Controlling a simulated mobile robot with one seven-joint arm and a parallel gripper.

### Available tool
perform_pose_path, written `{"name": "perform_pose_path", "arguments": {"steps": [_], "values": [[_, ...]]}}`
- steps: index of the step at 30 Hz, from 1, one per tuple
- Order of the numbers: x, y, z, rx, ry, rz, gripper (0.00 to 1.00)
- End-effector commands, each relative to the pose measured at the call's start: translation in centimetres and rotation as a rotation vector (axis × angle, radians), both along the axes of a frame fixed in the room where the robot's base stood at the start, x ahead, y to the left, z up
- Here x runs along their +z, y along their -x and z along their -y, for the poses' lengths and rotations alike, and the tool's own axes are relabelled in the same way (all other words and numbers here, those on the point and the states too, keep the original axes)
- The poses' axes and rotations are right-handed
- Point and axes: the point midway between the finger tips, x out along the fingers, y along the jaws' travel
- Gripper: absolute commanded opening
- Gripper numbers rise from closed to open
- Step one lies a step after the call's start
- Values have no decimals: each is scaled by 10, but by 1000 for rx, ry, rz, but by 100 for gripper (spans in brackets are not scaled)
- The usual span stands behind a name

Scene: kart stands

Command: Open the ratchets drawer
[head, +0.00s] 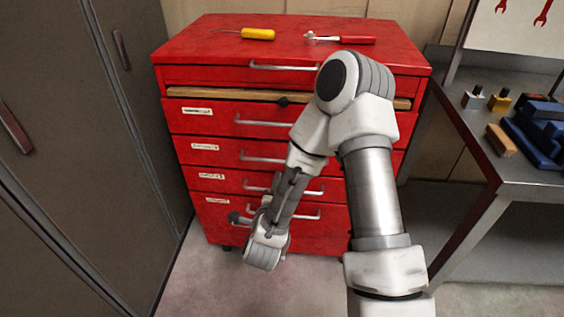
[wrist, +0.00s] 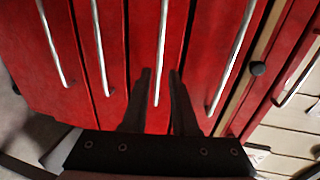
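The red tool cabinet (head: 225,123) stands in the head view with several drawers, all flush. Their white labels, such as the second label (head: 205,147) below the wooden board, are too small to read, so I cannot tell which is ratchets. My gripper (wrist: 159,72) is open and empty in the wrist view. Its two dark fingers appear on either side of one end of a silver bar handle (wrist: 162,40), on the second drawer below the wooden board. I cannot tell whether they reach around it. In the head view my arm partly covers the lower drawers and their handles.
A yellow-handled screwdriver (head: 258,34) and a red-handled tool (head: 345,40) lie on the cabinet top. Dark lockers (head: 60,140) stand close on the left. A metal bench (head: 465,130) with a blue vise (head: 540,135) is on the right.

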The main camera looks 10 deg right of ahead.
Motion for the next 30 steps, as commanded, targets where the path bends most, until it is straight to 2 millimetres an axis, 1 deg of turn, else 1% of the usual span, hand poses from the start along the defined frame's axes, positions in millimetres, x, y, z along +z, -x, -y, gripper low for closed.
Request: {"name": "perform_pose_path", "arguments": {"steps": [1,9,15,18,21,29,30], "values": [[-3,-11,5,-5,-1,4,27],[-15,-66,22,-3,1,3,27],[-21,-96,32,-2,0,0,27],[-22,-105,34,0,1,0,27],[-23,-110,36,0,1,1,27],[-23,-111,36,0,2,-2,27],[-23,-111,36,0,1,-1,25]]}}
